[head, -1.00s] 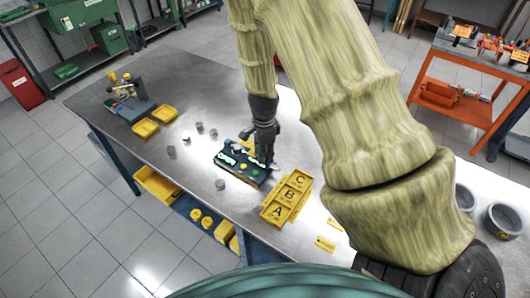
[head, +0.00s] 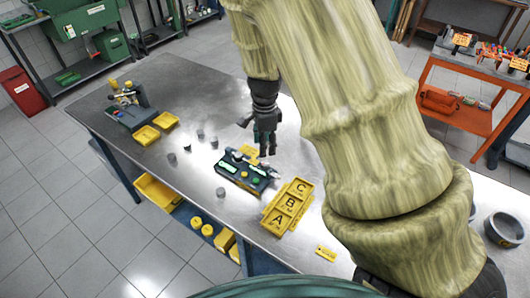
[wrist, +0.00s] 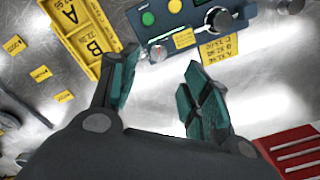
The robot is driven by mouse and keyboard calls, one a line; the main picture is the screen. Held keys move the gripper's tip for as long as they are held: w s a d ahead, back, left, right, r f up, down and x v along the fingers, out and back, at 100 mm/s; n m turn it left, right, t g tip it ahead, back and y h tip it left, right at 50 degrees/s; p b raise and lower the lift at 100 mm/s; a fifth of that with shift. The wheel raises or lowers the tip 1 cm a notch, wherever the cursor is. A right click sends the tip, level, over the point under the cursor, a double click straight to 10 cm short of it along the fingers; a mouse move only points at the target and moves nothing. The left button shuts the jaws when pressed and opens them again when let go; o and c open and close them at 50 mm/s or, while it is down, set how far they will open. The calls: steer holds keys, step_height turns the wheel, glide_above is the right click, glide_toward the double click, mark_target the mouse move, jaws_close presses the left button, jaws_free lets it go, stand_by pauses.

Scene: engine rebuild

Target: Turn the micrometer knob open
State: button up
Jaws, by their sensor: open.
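The micrometer station is a dark blue-grey box (head: 240,178) with lit green panels and coloured buttons on the table. In the wrist view the box (wrist: 181,38) is at the top, with green and yellow buttons. A round silver knob (wrist: 217,19) is at its right end. A small silver round end (wrist: 158,53) shows between my fingers; I cannot tell which part it belongs to. My gripper (head: 267,152) points down just behind the box, apart from it. In the wrist view my gripper (wrist: 160,88) is open with nothing between its pads.
Yellow trays marked A, B and C (head: 289,207) lie right of the box. Several small grey cylinders (head: 173,158) stand to the left. Two yellow bins (head: 147,135) and another fixture (head: 130,110) are at far left. A red slatted part (wrist: 298,150) shows in the wrist view.

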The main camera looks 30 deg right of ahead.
steer(key=shift+r, duration=1.75)
